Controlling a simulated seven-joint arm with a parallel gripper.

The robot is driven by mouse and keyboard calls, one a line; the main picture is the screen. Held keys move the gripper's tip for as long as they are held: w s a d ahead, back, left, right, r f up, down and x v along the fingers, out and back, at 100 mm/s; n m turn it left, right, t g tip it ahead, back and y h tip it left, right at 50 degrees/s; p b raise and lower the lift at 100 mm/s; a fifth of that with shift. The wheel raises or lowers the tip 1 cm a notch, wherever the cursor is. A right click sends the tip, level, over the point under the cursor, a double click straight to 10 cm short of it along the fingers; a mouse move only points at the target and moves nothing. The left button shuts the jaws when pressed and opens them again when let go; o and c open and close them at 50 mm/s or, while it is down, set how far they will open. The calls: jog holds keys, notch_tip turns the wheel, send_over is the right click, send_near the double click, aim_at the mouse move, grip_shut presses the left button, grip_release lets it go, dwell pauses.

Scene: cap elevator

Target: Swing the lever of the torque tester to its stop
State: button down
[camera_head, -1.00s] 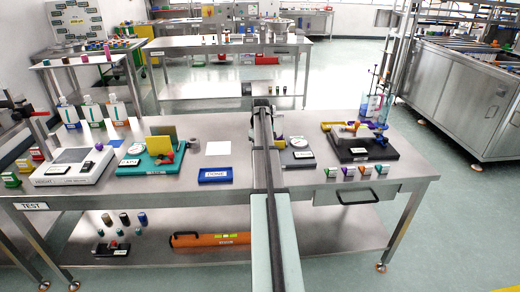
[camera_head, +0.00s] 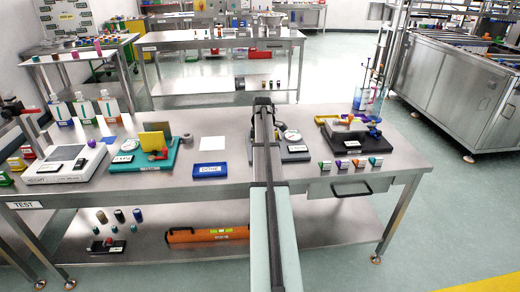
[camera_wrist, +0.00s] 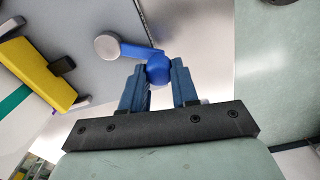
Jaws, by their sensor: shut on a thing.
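In the wrist view my gripper (camera_wrist: 158,72) is shut, its two blue fingers on either side of a round blue knob (camera_wrist: 158,66). The knob is at the end of a short blue lever (camera_wrist: 137,50), which runs up and left to a round grey hub (camera_wrist: 106,46). The lever's stop cannot be made out.
A yellow block (camera_wrist: 37,70) with a dark knob lies left of the lever in the wrist view. On the bench (camera_head: 230,130), a teal-based fixture (camera_head: 130,166) and blue tray (camera_head: 212,171) stand left of my arm, a black-based fixture (camera_head: 358,147) right. Floor shows beyond the bench.

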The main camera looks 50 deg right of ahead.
jog(key=shift+s, duration=0.1)
dwell(0.5)
jog(key=c, duration=0.8)
grip_release()
jog(key=shift+c, duration=0.2)
jog(key=shift+r, duration=0.1)
notch_tip(320, 180, up, 14)
jog(key=shift+f, duration=0.2)
